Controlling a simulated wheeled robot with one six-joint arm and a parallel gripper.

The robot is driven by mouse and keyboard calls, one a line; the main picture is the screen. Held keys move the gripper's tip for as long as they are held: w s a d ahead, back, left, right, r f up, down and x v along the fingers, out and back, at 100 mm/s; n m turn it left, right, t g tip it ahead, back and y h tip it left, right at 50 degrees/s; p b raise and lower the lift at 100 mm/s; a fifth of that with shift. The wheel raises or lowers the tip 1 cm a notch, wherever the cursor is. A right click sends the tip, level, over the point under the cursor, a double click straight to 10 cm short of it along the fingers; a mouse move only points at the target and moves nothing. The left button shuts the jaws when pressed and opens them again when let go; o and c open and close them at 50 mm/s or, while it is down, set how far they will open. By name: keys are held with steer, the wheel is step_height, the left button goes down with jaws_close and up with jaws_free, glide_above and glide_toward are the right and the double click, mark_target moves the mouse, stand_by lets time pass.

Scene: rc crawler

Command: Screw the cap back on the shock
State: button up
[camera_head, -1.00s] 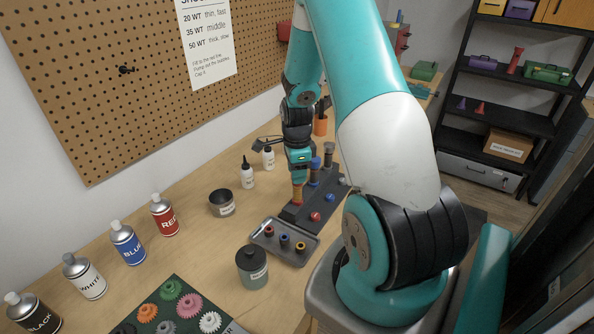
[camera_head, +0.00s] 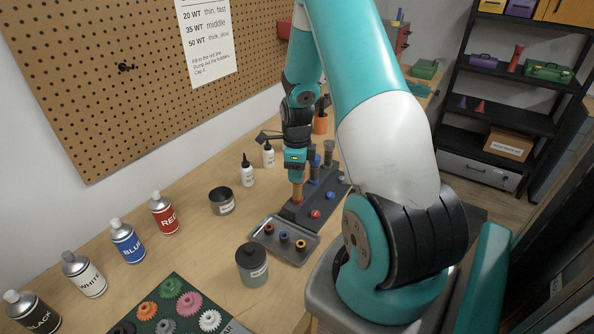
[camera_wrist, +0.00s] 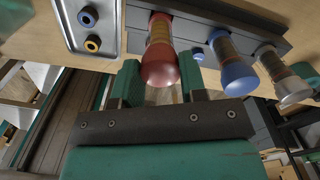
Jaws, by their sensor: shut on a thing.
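My gripper (camera_wrist: 160,88) is in the wrist view with one finger on each side of a red domed cap (camera_wrist: 160,68), shut on it. The cap sits at the top end of an amber shock (camera_wrist: 160,30), which stands upright in a dark stand (camera_wrist: 222,25). Whether its thread is fully seated cannot be seen. In the head view my gripper (camera_head: 297,180) is over the amber shock (camera_head: 297,193) at the near-left end of the stand (camera_head: 292,212). A blue-capped shock (camera_wrist: 236,72) and a grey-capped shock (camera_wrist: 288,85) stand beside it in the row.
A grey tray (camera_head: 268,246) with small coloured rings lies just in front of the stand. A red knob (camera_head: 315,214) is on the stand. A dark jar (camera_head: 252,268), an open tin (camera_head: 222,200) and white bottles (camera_head: 247,172) stand nearby.

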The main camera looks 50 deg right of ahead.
steer(key=m, duration=0.4)
steer(key=m, duration=0.4)
steer(key=shift+d, duration=0.1)
steer(key=o, duration=1)
steer(key=shift+r+p, duration=2.05)
steer(key=shift+r, duration=0.5)
